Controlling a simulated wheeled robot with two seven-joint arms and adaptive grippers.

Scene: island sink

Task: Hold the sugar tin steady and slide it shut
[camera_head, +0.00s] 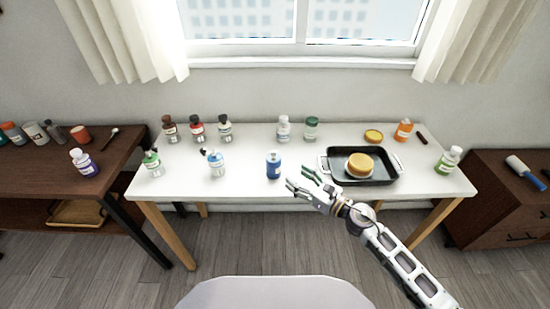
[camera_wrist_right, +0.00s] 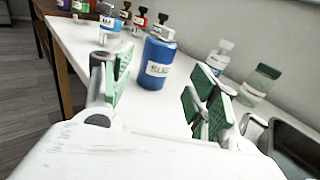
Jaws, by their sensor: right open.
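I cannot make out a thing that is clearly the sugar tin. A round yellow tin-like thing (camera_head: 359,164) sits in a black tray (camera_head: 333,173) on the right half of the white table. A flat round yellow piece (camera_head: 373,135) lies behind the tray. My right gripper (camera_head: 300,180) is open and empty over the table's front edge, left of the tray. A blue bottle (camera_head: 273,165) stands upright just beyond its fingers. In the right wrist view the bottle (camera_wrist_right: 157,60) shows between the open fingers, apart from them. My left gripper is not in view.
Several small bottles (camera_head: 198,128) stand along the back and left of the white table (camera_head: 240,185). A green-labelled bottle (camera_head: 447,160) stands at the right end, an orange bottle (camera_head: 403,130) at the back. Dark wooden furniture flanks both sides. The front middle-left is clear.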

